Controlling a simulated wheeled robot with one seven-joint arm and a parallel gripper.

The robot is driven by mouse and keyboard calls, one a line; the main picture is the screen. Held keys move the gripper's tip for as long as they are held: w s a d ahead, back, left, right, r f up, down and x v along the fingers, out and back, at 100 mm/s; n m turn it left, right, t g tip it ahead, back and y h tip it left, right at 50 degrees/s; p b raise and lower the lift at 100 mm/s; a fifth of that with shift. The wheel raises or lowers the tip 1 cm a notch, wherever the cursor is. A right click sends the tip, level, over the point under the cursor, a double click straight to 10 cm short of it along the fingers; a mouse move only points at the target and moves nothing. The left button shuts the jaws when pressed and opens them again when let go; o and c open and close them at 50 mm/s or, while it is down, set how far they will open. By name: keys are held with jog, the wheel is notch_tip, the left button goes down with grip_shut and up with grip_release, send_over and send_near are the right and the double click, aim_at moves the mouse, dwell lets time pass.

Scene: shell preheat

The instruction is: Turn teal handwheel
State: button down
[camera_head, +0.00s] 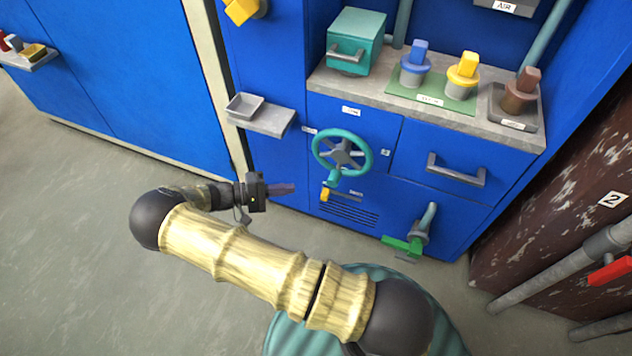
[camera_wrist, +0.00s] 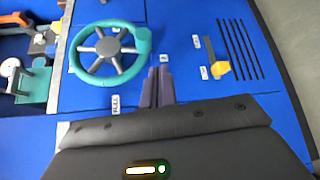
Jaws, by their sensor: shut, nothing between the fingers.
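The teal handwheel (camera_head: 342,153) is mounted upright on the blue cabinet front, with a teal rim, grey spokes and a teal knob at its lower edge. In the wrist view the handwheel (camera_wrist: 108,53) lies ahead and to the left, with its knob on the right side of the rim. My gripper (camera_head: 288,188) is left of and a little below the wheel in the head view, apart from it. In the wrist view my gripper (camera_wrist: 157,85) has its purple-grey fingers together and empty, just beside the knob in the picture. Touching is not seen.
A yellow switch (camera_head: 325,194) and vent slots sit below the wheel. A grey shelf with a tray (camera_head: 262,120) is at upper left of the wheel. Floor at left is clear.

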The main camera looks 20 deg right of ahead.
jog(key=a+t+h, duration=0.1)
jog(key=a+f+t+h, duration=0.1)
jog(key=w+a+t+h, duration=0.1)
jog(key=a, duration=0.1)
jog(key=shift+f+n, duration=0.25)
jog(key=shift+n, duration=0.15)
jog(key=s+d+r+b, duration=0.1)
jog(key=d+r+b, duration=0.1)
jog(key=d, duration=1.1)
jog(key=shift+s+b, duration=0.35)
jog(key=shift+b, duration=0.05)
